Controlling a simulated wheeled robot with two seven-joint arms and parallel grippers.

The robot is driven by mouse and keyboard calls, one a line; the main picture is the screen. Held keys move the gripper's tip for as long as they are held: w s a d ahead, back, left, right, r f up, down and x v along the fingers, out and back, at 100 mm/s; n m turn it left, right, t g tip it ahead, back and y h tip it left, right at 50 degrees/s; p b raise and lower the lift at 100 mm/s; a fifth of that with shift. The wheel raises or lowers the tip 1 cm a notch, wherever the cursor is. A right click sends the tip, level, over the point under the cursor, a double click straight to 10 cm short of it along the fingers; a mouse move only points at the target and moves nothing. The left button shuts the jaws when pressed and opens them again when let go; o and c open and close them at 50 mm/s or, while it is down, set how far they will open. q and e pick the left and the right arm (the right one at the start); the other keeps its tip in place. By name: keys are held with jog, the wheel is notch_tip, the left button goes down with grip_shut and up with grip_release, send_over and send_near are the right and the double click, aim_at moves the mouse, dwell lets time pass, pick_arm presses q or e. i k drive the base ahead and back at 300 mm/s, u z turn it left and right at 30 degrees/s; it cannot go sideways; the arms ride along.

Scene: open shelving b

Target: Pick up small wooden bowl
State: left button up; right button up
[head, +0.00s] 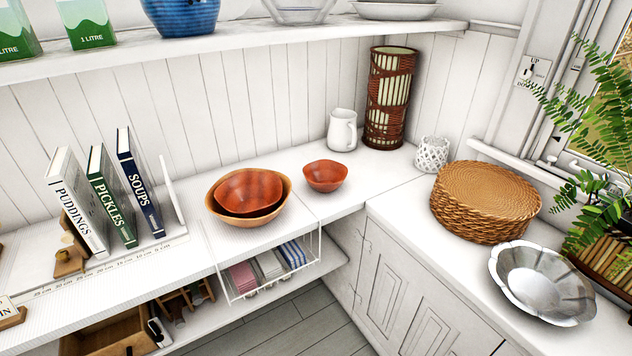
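A small reddish wooden bowl (325,176) stands upright on the white counter (300,214), by itself, near the inner corner. To its left, a larger, lighter wooden bowl (222,214) holds a reddish wooden bowl (247,192) nested inside it. The lone bowl is the smallest of the three and looks empty. Neither of my grippers shows in the head view.
A white jug (342,130) and a tall wicker cylinder (389,98) stand behind the small bowl. A white lattice cup (432,154), a round wicker basket (484,200) and a metal bowl (541,282) are at right. Books (112,196) stand at left, below an upper shelf (235,36).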

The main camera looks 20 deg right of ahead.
aim_at(325, 176)
jog(key=z, duration=3.85)
jog(key=k, duration=1.15)
jog(key=u, duration=1.5)
